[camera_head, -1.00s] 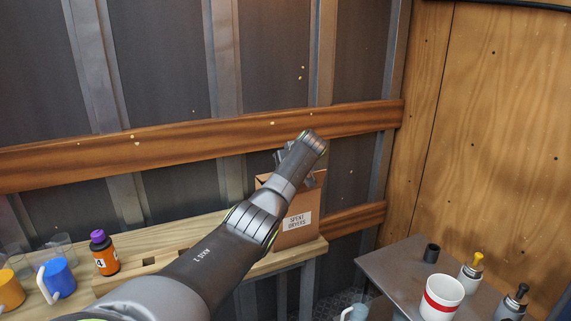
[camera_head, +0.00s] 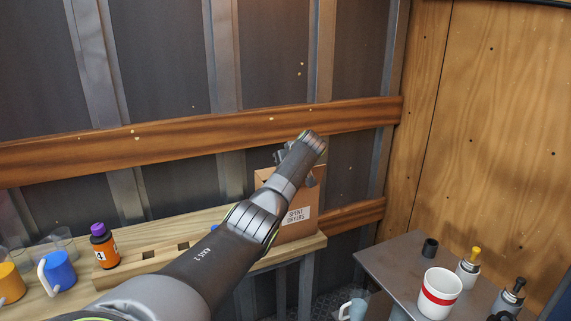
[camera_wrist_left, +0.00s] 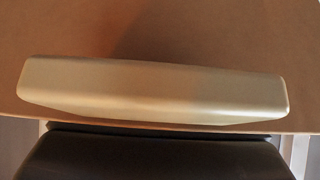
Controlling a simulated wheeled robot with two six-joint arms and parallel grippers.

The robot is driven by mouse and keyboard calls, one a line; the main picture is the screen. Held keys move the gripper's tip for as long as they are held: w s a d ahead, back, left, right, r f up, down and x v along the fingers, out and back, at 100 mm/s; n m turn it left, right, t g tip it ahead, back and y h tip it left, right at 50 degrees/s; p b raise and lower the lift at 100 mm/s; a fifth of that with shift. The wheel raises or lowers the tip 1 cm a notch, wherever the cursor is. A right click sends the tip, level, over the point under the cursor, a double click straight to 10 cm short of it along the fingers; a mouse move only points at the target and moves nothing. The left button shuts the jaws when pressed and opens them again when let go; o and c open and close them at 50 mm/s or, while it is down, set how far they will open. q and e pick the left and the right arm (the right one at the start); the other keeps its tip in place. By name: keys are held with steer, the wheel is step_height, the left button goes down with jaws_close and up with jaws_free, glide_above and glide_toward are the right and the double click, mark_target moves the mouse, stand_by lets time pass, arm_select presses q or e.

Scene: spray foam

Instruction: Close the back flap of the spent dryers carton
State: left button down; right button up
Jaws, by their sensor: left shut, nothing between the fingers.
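The spent dryers carton (camera_head: 298,230) is brown with a white label and stands at the right end of the wooden bench. My left arm crosses in front of it, hiding much of its top. My left gripper (camera_head: 283,156) is at the carton's top, mostly hidden behind my wrist. In the left wrist view its shut fingers seem to be the pale bar (camera_wrist_left: 150,90), with nothing between them. Brown cardboard (camera_wrist_left: 160,30) fills the view beyond the bar, very close; I cannot tell whether they touch. The back flap's position cannot be told. My right gripper is not in view.
The bench (camera_head: 210,222) holds an orange bottle (camera_head: 104,250) with a purple cap, a blue mug (camera_head: 58,270) and a yellow mug (camera_head: 10,284). A ribbed wall with a wooden rail (camera_head: 170,140) stands behind. A grey table (camera_head: 395,262) at right holds a red-banded white cup (camera_head: 440,294).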

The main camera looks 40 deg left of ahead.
arm_select(q)
steer(key=shift+s+d+f, duration=0.1)
steer(key=shift+f, duration=0.25)
steer(key=shift+r+p, duration=0.55)
steer(key=shift+r, duration=0.2)
steer(key=b+v, duration=0.4)
steer(key=v, duration=1.3)
steer(key=shift+b, duration=0.3)
